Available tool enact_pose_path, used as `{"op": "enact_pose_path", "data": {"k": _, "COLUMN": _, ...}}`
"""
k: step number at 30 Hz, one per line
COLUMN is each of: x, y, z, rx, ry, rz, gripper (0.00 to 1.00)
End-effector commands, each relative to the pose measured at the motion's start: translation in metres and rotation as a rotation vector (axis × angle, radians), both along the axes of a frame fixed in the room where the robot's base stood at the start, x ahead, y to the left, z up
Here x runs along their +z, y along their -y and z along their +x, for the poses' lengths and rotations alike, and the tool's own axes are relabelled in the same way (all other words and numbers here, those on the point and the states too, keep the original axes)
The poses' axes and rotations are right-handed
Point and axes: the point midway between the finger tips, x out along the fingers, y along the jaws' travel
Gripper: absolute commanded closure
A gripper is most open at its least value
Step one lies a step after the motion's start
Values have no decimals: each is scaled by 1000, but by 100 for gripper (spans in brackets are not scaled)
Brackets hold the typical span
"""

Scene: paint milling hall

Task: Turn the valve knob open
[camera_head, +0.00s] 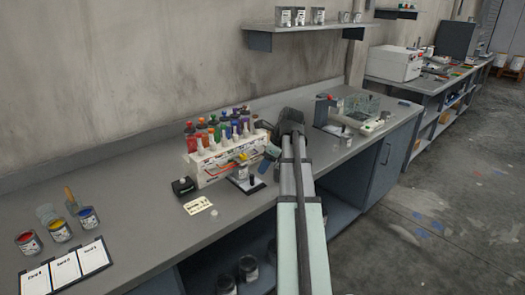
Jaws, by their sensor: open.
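A white dispenser rack (212,165) with several coloured bottles stands on the grey bench against the wall. A small yellow part (243,157) shows at its front and may be the valve knob; it is too small to tell, and so is how far it is turned. A small scale-like stand (246,183) sits below it. My arm reaches up from the bottom of the view and bends at the rack's right end. My gripper (265,163) is open, close to the right of the yellow part. Its fingertips are small and partly hidden, and contact cannot be made out.
Paint cans (58,231) and a card board (66,270) lie at the left. A black box (184,187) and a note (197,205) are before the rack. A red-topped device (322,110) and wire basket (361,104) stand right. The bench's left middle is clear.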

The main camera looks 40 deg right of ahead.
Motion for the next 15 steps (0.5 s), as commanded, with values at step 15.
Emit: {"op": "enact_pose_path", "data": {"k": 15, "x": -66, "y": -20, "z": -52, "rx": 183, "ry": 42, "rz": -28, "gripper": 43}}
